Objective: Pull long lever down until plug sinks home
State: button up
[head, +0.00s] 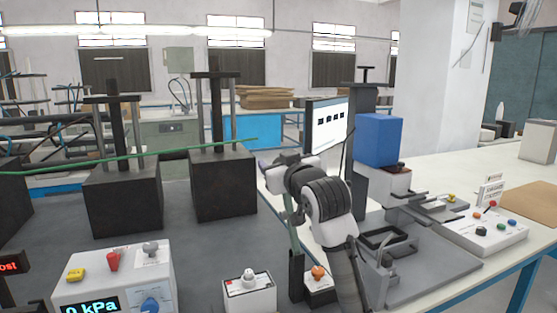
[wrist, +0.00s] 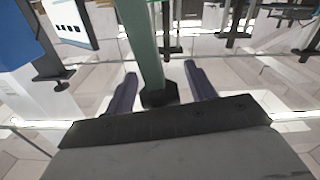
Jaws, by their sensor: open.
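My gripper (head: 275,165) is open above the front of the dark bench. In the wrist view my gripper (wrist: 160,88) shows its two purple-grey fingers spread apart. A green bar with a dark end, which looks like the long lever (wrist: 148,40), shows between them, with a gap on each side. I cannot tell whether it is within reach of the fingers. In the head view a green upright (head: 293,232) stands just below my gripper, partly behind my arm, with a dark lower part. I cannot make out the plug.
Black blocks with posts (head: 222,185) stand left of my arm. A thin green line (head: 150,156) crosses in front of them. A gauge box (head: 115,280) and small button boxes (head: 249,293) line the front. A screen (head: 327,128) and blue block (head: 378,140) stand right.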

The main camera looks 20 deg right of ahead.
jog(key=shift+c, duration=0.2)
grip_shut()
jog(key=shift+a+f, duration=0.1)
jog(key=shift+a, duration=0.05)
